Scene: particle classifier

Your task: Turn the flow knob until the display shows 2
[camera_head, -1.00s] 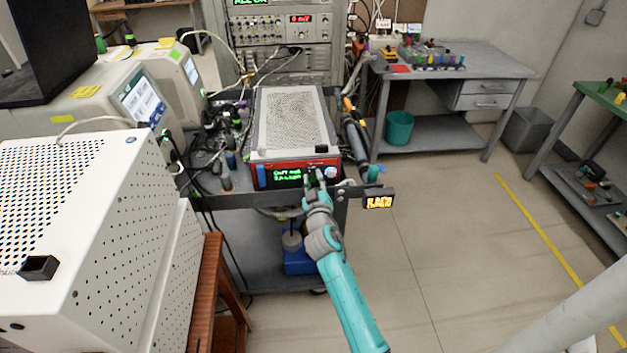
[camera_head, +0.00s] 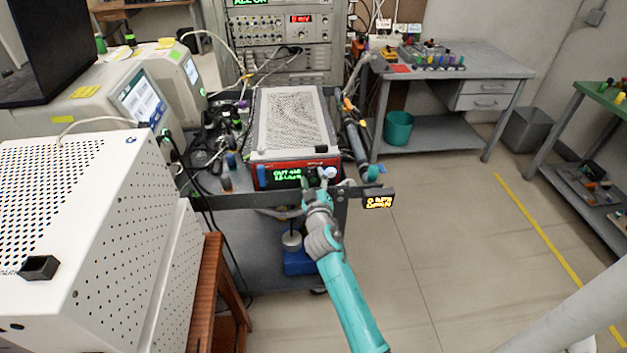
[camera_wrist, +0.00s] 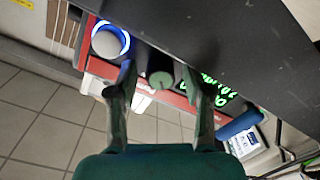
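The red-fronted instrument (camera_head: 297,165) stands on a cart, with a green-lit display (camera_head: 287,174) on its front; its digits are too blurred to read surely. A small black panel with an orange display (camera_head: 378,201) sits at the cart's right edge; its text is also unclear. Gaps show beside the knob; contact cannot be told. A round blue-ringed button (camera_wrist: 109,41) lies beyond the left finger.
The dark cart edge (camera_wrist: 205,35) runs close above the fingers. A white perforated cabinet (camera_head: 75,220) stands at left. The floor (camera_head: 450,250) at right is clear.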

